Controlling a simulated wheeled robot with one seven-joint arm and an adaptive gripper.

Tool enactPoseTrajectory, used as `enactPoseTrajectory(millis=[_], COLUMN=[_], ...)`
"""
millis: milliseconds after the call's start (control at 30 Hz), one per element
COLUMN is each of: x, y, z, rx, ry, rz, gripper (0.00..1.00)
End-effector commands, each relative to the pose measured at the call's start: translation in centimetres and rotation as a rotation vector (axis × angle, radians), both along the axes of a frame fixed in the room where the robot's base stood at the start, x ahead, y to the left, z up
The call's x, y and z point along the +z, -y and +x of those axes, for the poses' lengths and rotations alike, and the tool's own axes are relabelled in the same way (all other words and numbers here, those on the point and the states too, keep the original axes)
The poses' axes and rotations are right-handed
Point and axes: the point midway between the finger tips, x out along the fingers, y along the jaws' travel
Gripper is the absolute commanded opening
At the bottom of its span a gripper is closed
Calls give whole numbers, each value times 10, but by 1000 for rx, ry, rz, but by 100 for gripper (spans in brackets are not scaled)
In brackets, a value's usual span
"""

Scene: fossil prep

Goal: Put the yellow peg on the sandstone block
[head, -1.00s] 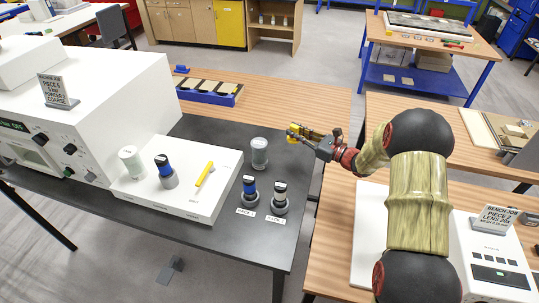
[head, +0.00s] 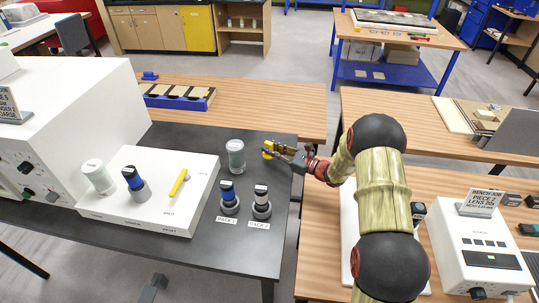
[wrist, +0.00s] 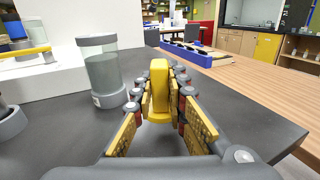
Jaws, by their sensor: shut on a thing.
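My gripper (head: 270,150) is shut on the yellow peg (wrist: 159,88), an upright rounded yellow piece between the fingertips in the wrist view. In the head view the peg (head: 266,150) shows small at the fingertips, above the right part of the dark bench top. No block is clearly marked as sandstone. Tan flat pieces (head: 180,92) sit in a blue tray on the wooden bench behind, and a small tan block (head: 486,115) lies on a board at the right; I cannot tell which is sandstone.
A clear jar (head: 236,155) stands just left of my gripper, also in the wrist view (wrist: 103,75). Two racks with capped tools (head: 229,198) are in front. A white stand (head: 130,212) holds a white jar, a blue-topped tool and a yellow bar (head: 179,182). A white machine (head: 487,255) stands right.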

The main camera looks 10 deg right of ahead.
Motion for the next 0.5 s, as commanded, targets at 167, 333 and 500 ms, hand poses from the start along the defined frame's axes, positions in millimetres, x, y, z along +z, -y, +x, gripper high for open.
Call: enactPoseTrajectory(millis=[167,333,500], x=[-27,-28,-30], y=[0,0,0], z=[-1,0,0], rx=[0,0,0], ry=[-3,-1,-1], rz=[1,1,1], gripper=[0,0,0])
